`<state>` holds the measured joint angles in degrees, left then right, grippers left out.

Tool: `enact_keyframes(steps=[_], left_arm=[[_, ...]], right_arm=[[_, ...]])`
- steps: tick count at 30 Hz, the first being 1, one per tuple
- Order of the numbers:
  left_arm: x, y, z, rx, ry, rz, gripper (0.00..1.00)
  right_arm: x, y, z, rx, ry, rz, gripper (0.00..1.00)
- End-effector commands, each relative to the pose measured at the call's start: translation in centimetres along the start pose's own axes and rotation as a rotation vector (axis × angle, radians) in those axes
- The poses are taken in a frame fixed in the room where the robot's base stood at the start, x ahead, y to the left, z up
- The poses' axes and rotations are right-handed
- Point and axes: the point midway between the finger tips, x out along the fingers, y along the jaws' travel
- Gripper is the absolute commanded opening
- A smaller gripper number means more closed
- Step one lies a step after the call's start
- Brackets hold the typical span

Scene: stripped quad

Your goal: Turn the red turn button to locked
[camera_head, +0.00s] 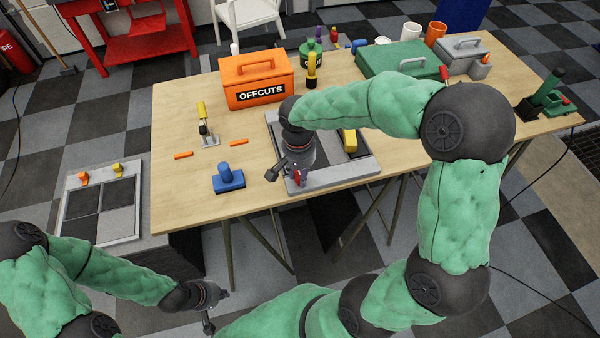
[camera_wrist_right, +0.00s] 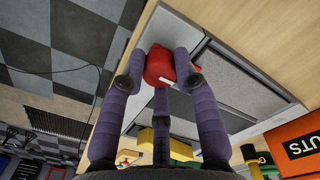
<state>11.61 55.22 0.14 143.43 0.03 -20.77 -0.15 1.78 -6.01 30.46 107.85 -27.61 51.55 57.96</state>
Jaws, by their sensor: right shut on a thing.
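The red turn button (camera_wrist_right: 160,64) sits near the edge of a light grey panel frame and has a small white mark on its side. In the head view it is a small red patch (camera_head: 299,177), mostly hidden by my gripper. My right gripper (camera_wrist_right: 162,78) has its purple fingers closed around the red button; it also shows in the head view (camera_head: 296,177). Its arm reaches over the panel (camera_head: 351,174) from the right. My left gripper (camera_head: 211,313) hangs low in front of the table, away from the panel and seen too poorly to judge its fingers.
A yellow block-like piece (camera_head: 349,141) sits on the panel. An orange OFFCUTS box (camera_head: 256,76) stands behind it. A blue object (camera_head: 228,177) and a yellow-handled tool (camera_head: 203,120) lie to the left. A second panel (camera_head: 100,207) is on a lower stand at far left.

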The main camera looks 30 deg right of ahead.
Motion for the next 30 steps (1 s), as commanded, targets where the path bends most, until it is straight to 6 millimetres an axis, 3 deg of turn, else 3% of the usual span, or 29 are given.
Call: enact_keyframes(steps=[8, 9, 11, 23, 30], left_arm=[[0.0, 0.0, 0.0, 0.000, 0.000, 0.000, 0.00], [0.0, 0.0, 0.0, 0.000, 0.000, 0.000, 0.00], [0.0, 0.0, 0.0, 0.000, 0.000, 0.000, 0.00], [0.0, 0.0, 0.0, 0.000, 0.000, 0.000, 0.00], [0.0, 0.0, 0.0, 0.000, 0.000, 0.000, 0.00]], right_arm=[[0.0, 0.0, 0.0, 0.001, 0.000, -0.001, 0.00], [0.0, 0.0, 0.0, 0.001, 0.000, -0.001, 0.42], [0.0, 0.0, 0.0, 0.001, 0.000, -0.001, 0.54], [-0.4, 0.0, -0.1, 0.000, 0.002, -0.002, 0.54], [-4.0, -0.1, -0.1, -0.001, 0.004, -0.004, 0.54]])
